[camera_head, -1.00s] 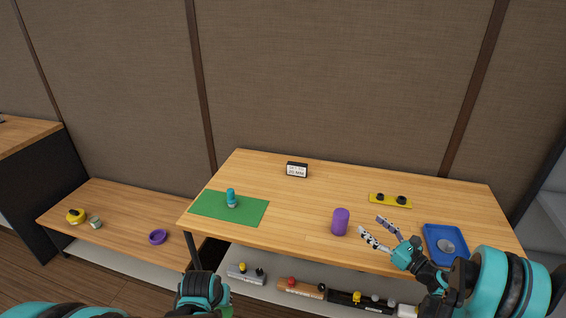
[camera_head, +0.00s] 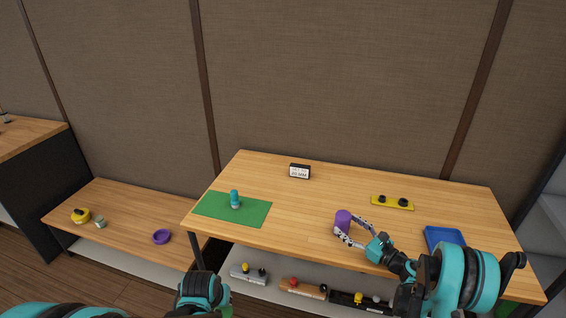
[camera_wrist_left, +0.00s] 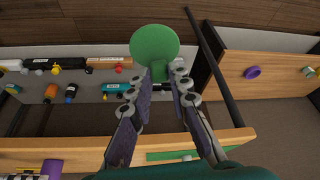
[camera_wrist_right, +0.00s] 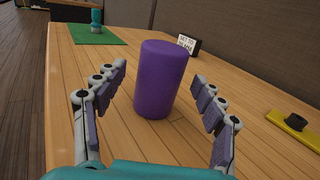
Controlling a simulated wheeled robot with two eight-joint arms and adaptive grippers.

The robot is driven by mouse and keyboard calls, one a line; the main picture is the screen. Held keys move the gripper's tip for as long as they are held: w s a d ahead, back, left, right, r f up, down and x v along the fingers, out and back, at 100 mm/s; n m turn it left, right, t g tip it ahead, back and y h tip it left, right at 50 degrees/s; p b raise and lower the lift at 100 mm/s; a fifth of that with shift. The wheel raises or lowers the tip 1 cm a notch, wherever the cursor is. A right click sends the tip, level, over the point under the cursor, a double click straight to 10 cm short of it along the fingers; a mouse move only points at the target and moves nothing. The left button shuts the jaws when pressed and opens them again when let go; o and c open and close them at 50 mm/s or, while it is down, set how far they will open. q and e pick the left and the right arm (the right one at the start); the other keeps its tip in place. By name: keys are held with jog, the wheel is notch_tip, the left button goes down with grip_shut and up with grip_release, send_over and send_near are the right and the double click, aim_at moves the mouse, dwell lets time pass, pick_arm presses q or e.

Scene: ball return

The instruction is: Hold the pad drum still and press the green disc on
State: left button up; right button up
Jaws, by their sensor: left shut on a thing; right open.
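The purple pad drum (camera_head: 343,217) stands upright near the front of the table, right of centre. It also shows in the right wrist view (camera_wrist_right: 158,80). My right gripper (camera_head: 349,227) is open, with its fingers spread to either side of the drum and a gap visible on both sides in the wrist view. My left gripper (camera_wrist_left: 160,82) is shut on the stem of the green disc (camera_wrist_left: 155,43). It holds the disc out in front of the table's front edge, and only a sliver of green shows in the head view.
A green mat (camera_head: 250,210) with a teal object (camera_head: 235,198) lies at left. A shelf below holds several items. The table's middle is clear.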

pick_arm(q)
jog(key=shift+r, duration=0.35)
pick_arm(e)
jog(key=shift+x, duration=1.5)
jog(key=c, duration=1.4)
jog(key=shift+c, duration=0.2)
